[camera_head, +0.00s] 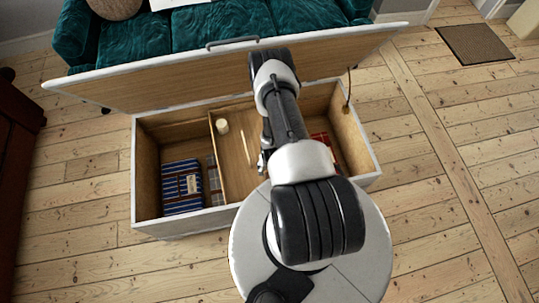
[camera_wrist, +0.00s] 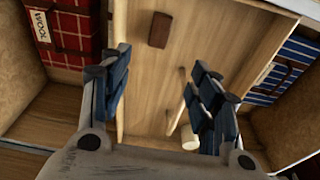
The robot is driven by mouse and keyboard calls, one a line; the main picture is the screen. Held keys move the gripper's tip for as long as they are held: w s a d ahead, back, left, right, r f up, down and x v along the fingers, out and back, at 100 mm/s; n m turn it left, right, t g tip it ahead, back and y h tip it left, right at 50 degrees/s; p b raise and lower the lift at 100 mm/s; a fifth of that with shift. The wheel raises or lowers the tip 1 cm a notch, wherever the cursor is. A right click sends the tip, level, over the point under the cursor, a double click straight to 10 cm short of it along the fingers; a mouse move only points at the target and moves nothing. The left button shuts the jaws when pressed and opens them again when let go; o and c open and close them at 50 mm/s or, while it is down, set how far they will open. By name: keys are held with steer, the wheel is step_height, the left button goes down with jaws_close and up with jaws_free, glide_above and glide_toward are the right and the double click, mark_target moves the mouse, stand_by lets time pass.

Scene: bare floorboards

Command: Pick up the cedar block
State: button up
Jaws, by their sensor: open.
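The cedar block (camera_wrist: 160,30), a small reddish-brown block, lies on the wooden floor of the chest's middle compartment in the wrist view. In the head view it is hidden behind my arm. My gripper (camera_wrist: 160,75) is open and empty, with its blue-padded fingers apart. In the wrist view the block shows above the gap between the fingertips, apart from both. In the head view only a small part of my gripper (camera_head: 262,163) shows beside my arm, over the chest.
The open chest (camera_head: 180,228) has dividers and a raised lid (camera_head: 180,82) behind. A whitish cylinder (camera_head: 222,126) and a pale stick (camera_head: 246,148) share the middle compartment. Blue striped cloth (camera_head: 182,187) lies left, red plaid cloth (camera_wrist: 68,35) right. A green sofa (camera_head: 215,27) stands behind.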

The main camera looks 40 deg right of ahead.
steer(key=f+b, duration=0.2)
steer(key=f, duration=0.3)
steer(key=w+d+f+b, duration=0.1)
steer(key=f+b, duration=0.2)
steer(key=f, duration=0.3)
steer(key=f+b, duration=0.2)
steer(key=f, duration=0.4)
steer(key=shift+w+d+f+b, duration=0.15)
steer(key=shift+w+f+b, duration=0.1)
steer(key=shift+w+b, duration=0.05)
steer(key=shift+c, duration=0.6)
steer(key=c, duration=0.9)
steer(key=shift+o, duration=0.2)
steer(key=shift+r, duration=0.2)
